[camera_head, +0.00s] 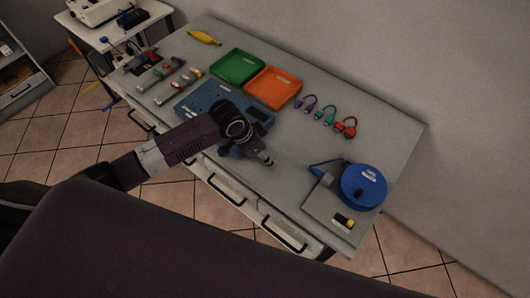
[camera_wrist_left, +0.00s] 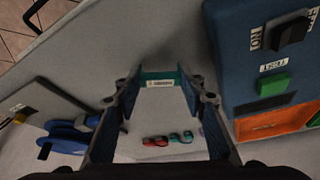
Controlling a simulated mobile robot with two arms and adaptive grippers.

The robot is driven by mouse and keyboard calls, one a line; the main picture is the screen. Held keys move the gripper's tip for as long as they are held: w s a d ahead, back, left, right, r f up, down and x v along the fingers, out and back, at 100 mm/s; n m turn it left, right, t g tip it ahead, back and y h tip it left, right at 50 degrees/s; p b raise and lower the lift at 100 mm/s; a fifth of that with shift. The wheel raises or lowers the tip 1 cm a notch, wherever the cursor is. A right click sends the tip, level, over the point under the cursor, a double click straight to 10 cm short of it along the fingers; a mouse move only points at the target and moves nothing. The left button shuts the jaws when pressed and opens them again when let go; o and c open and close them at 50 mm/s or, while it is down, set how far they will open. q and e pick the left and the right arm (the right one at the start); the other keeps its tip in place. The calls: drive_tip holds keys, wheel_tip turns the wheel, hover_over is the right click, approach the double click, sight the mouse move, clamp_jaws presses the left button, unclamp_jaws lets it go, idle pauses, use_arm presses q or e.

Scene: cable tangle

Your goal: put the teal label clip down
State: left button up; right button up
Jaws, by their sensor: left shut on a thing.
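My left gripper (camera_head: 264,160) is above the front middle of the grey workbench (camera_head: 300,165), right of the blue switch panel. In the left wrist view, its fingers (camera_wrist_left: 160,84) are shut on the teal label clip (camera_wrist_left: 152,75), a teal strip with a white printed label spanning the fingertips. The clip appears held clear of the bench. In the head view I cannot make the clip out. My right gripper is not in view.
The blue panel (camera_head: 195,101), green tray (camera_head: 238,66) and orange tray (camera_head: 273,87) are left and behind. Several short coloured cables (camera_head: 325,115) lie behind. Bare bench lies between panel and reel.

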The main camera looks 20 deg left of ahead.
use_arm(q)
drive_tip(key=shift+f, duration=0.1)
drive_tip(key=shift+f, duration=0.1)
drive_tip(key=o, duration=1.2)
drive_tip(key=shift+c, duration=0.2)
drive_tip(key=b+v, duration=0.1)
drive_tip(key=v, duration=1.1)
